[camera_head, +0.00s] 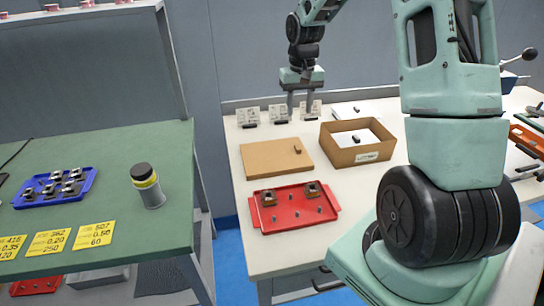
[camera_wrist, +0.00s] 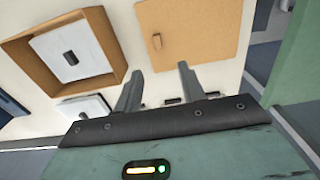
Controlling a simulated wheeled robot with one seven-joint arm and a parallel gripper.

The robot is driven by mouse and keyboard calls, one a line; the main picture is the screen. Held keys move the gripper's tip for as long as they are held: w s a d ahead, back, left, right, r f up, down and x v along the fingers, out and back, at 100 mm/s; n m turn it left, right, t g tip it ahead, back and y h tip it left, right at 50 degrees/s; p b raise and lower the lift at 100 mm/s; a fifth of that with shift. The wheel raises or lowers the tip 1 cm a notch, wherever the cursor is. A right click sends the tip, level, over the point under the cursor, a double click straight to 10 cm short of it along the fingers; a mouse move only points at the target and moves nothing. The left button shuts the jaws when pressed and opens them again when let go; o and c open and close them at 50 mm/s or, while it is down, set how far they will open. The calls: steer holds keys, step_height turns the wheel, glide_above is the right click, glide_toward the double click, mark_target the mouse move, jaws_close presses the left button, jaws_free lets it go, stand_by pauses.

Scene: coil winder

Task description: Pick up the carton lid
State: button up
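The carton lid (camera_head: 270,160) is a flat brown board with a small tab (camera_head: 297,149) on top. It lies flat on the white table, left of the open carton (camera_head: 365,155). In the wrist view the lid (camera_wrist: 205,30) is at the upper middle, its tab (camera_wrist: 157,41) near the left edge. My gripper (camera_head: 300,110) is above the back of the table, beyond the lid and apart from it. In the wrist view its two fingers (camera_wrist: 158,88) are spread, with nothing between them.
A red tray (camera_head: 265,224) with two small coil parts and several pegs lies in front of the lid. White fixtures (camera_head: 249,118) stand behind it. A white plate (camera_head: 372,106) lies behind the carton. A green bench (camera_head: 110,160) with a blue tray (camera_head: 88,188) is on the left.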

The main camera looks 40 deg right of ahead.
glide_above(298, 148)
steer(key=f, duration=0.8)
steer(key=shift+w+a+f, duration=0.1)
steer(key=shift+w+f, duration=0.15)
steer(key=shift+s+d+f+p, duration=0.1)
steer(key=shift+f+p, duration=0.25)
steer(key=shift+f, duration=1)
steer(key=shift+s+d+f+p, duration=0.1)
steer(key=shift+f+p, duration=0.2)
steer(key=shift+f, duration=1.05)
jaws_close()
